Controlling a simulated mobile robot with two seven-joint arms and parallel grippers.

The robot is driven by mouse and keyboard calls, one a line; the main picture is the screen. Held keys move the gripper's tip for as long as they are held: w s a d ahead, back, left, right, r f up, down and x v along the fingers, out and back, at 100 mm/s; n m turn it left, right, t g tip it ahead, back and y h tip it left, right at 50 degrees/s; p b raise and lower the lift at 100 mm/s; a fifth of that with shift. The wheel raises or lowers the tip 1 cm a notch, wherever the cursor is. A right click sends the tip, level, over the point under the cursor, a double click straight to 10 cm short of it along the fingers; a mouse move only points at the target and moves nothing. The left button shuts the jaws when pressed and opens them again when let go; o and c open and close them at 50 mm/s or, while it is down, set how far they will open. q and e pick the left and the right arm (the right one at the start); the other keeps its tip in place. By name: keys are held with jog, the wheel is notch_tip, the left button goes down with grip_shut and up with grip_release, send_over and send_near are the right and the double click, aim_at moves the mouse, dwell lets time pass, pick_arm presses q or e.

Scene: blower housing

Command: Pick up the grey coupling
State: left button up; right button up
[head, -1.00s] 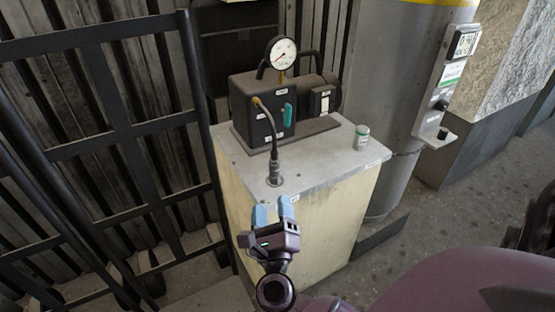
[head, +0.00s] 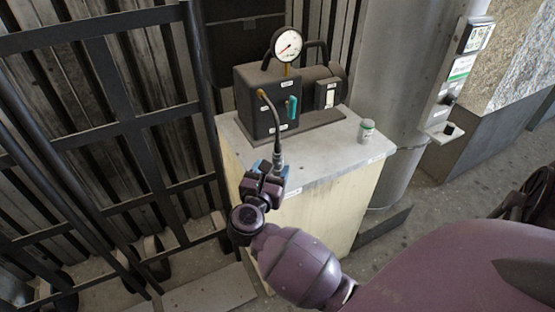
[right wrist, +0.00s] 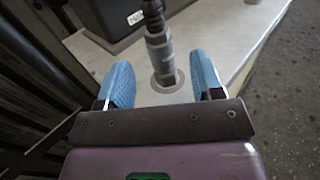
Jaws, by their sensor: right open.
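The grey coupling (right wrist: 161,58) stands upright on the cabinet top in the right wrist view, with a dark hose running up from it. In the head view the coupling (head: 279,159) shows just beyond my right gripper, its lower part hidden. My right gripper (head: 269,170) is open. In the right wrist view its blue fingertips (right wrist: 162,82) are on either side of the coupling's line, with visible gaps on both sides. Whether the coupling is fully between the fingers in depth I cannot tell. My left gripper is not in view.
A black pump (head: 265,105) with a round gauge (head: 287,44) and teal lever stands at the back of the pale cabinet (head: 340,195). A dark metal rack (head: 110,125) is close on the left.

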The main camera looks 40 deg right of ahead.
aim_at(276, 160)
jog(key=shift+r+x, duration=0.15)
jog(key=shift+x, duration=1.15)
jog(key=shift+r+x, duration=0.1)
jog(key=shift+x, duration=1.2)
jog(key=c, duration=1.1)
